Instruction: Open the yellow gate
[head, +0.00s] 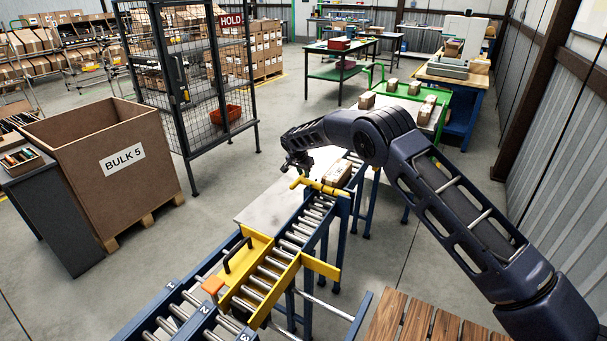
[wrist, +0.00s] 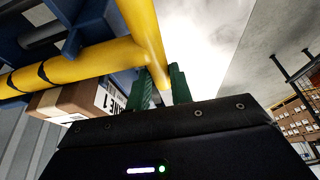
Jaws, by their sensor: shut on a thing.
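The yellow gate (head: 327,188) is a bar across the roller conveyor, with a short crosspiece at its left end. In the wrist view the yellow gate (wrist: 72,66) runs in from the left and meets a crosspiece near the fingers. My gripper (head: 291,171) is at that left end. In the wrist view my gripper (wrist: 161,88) has its green fingers on either side of the end of the yellow crosspiece, shut on it. A brown carton (head: 338,174) sits on the rollers just behind the bar; the carton (wrist: 75,102) also shows in the wrist view with a white label.
A yellow frame (head: 262,268) with a dark handle sits on the nearer rollers, above numbered lanes. A bulk box (head: 100,165) and a wire cage (head: 200,85) stand to the left. A pale tabletop (head: 265,212) lies beside the conveyor. Several cartons stand on the green table behind.

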